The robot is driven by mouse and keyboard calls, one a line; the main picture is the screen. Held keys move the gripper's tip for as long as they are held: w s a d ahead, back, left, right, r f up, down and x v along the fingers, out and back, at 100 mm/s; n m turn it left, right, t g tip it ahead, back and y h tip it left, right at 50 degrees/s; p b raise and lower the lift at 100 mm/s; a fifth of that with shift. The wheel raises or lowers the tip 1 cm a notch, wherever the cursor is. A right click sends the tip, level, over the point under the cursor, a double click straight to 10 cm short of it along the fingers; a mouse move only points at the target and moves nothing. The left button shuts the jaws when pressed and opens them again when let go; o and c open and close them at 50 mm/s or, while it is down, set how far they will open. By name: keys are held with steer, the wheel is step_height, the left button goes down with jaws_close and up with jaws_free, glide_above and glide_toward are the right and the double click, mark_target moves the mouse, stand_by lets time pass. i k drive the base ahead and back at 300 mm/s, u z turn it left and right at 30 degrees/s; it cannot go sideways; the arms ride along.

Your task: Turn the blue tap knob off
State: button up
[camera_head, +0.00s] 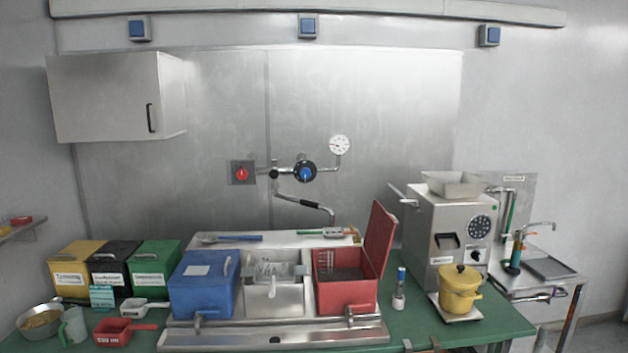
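The blue tap knob (305,172) sits on the wall pipework in the middle of the view, a blue centre in a dark round body. A bent spout (302,201) runs from the pipe down and to the right, over the back of the sink area. I cannot make out any water flowing from it. To the left of the knob is a red knob (241,174) on a grey square plate. My gripper is not in view.
A round gauge (340,145) stands up from the pipe right of the knob. Below are a blue box (200,288), a steel basin (275,302) and an open red box (345,292). A grinder machine (445,235) and yellow pot (459,292) stand right. The wall around the knob is clear.

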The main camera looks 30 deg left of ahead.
mark_target(305, 174)
steer(key=z, duration=0.4)
steer(key=k, duration=0.5)
steer(key=u, duration=2.1)
steer(key=i, duration=1.05)
steer(key=u, duration=0.05)
